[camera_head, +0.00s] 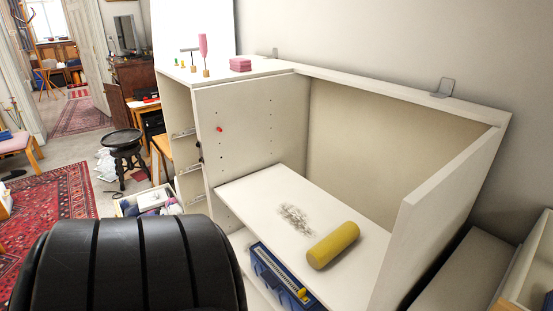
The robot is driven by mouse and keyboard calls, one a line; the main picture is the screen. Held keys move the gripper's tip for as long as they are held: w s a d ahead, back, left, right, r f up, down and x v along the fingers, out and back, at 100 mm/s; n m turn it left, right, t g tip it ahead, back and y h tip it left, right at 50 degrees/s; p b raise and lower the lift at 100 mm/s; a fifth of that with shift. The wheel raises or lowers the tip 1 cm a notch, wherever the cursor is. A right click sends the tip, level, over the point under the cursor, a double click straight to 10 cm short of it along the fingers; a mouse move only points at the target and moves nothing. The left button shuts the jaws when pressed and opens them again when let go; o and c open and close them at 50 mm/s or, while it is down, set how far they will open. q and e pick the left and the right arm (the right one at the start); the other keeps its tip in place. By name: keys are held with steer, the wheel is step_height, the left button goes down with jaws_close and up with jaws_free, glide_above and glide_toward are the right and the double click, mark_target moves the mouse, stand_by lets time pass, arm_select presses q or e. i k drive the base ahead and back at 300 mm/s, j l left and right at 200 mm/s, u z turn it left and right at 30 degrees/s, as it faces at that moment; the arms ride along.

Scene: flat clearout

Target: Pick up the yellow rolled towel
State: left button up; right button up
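The yellow rolled towel (333,245) lies on its side on a white shelf (265,200) inside an open cabinet, right of the picture's middle. It lies at a slant, near the shelf's front edge, with nothing on top of it. A black ribbed arm link of mine (140,262) fills the lower left, apart from the towel. Neither gripper shows in the head view, so I cannot see what they hold.
A grey patch of debris (294,217) lies left of the towel. Below the shelf is a blue toolbox (285,279). The cabinet's right side panel (440,225) rises close to the towel. A pink box (240,64) and small tools stand on the cabinet top.

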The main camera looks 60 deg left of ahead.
mark_target(318, 257)
steer(key=i+j+u, duration=0.1)
steer(key=u, duration=1.55)
steer(key=i+l+u, duration=0.2)
steer(key=i+l, duration=0.2)
steer(key=j+z, duration=0.95)
steer(key=j, duration=0.2)
steer(key=k+j+z, duration=0.25)
steer(key=j+z, duration=0.25)
